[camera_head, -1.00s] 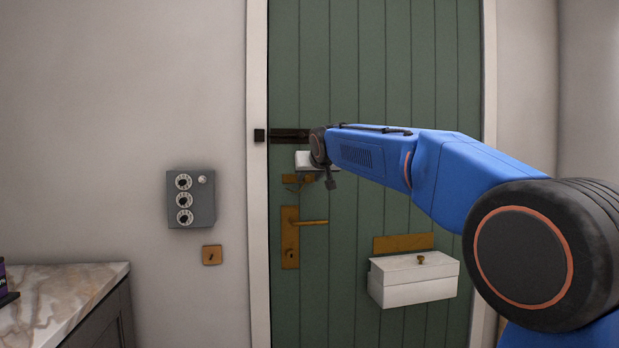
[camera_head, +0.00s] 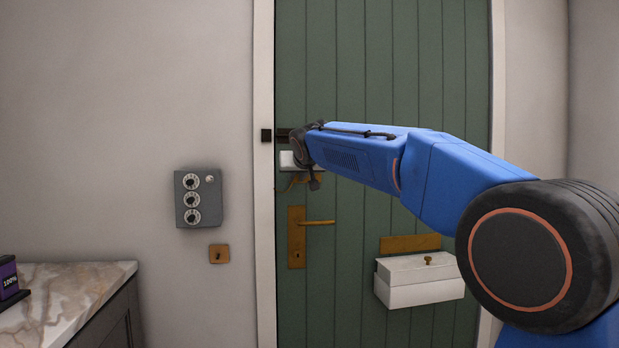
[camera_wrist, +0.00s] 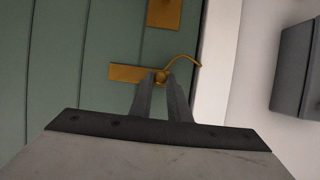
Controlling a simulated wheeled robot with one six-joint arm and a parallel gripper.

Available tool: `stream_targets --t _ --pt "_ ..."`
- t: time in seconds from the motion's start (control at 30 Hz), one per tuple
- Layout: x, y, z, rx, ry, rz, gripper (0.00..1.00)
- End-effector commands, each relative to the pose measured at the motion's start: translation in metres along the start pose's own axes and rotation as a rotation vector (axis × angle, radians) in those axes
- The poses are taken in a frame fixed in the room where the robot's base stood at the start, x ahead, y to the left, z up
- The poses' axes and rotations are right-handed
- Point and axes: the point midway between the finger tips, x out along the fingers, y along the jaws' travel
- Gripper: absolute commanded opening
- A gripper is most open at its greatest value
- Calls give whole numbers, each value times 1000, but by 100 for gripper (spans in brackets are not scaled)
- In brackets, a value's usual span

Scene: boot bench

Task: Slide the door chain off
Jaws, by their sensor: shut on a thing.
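The brass chain track (camera_wrist: 128,72) is fixed on the green door (camera_head: 345,225); part of it shows in the head view (camera_head: 315,178). In the wrist view the round brass chain end (camera_wrist: 161,77) is at the track's right end, on the door-frame side. I cannot tell whether it is still in the track. The thin chain (camera_wrist: 187,58) curves from it to the door's edge. My gripper (camera_wrist: 161,86) is shut on the chain end, one finger either side. In the head view the fingers are hidden behind my wrist.
Below the chain are a brass lever handle and plate (camera_head: 297,240). A dark bolt (camera_head: 283,135) is above it. A white box (camera_head: 418,282) sticks out from the door lower right. A grey dial box (camera_head: 199,198) is on the wall. A marble-topped cabinet (camera_head: 75,290) stands lower left.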

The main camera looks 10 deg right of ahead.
Motion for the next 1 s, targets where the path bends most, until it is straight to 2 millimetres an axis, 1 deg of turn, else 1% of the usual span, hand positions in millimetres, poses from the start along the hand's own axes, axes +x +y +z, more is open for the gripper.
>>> stream_targets --t 0.03,0.13,0.43,0.47,0.5,0.53,0.87,1.0 --pt "0 -6 1 0 -1 -1 0" --pt "0 -11 0 0 0 0 0" --pt "0 -13 0 1 0 -1 0" --pt "0 -13 0 1 0 -1 18" --pt "0 -13 0 1 0 -2 28" --pt "0 -13 0 1 0 -1 35" --pt "-2 -12 0 1 1 0 36" --pt "-13 -12 0 1 1 -1 36"
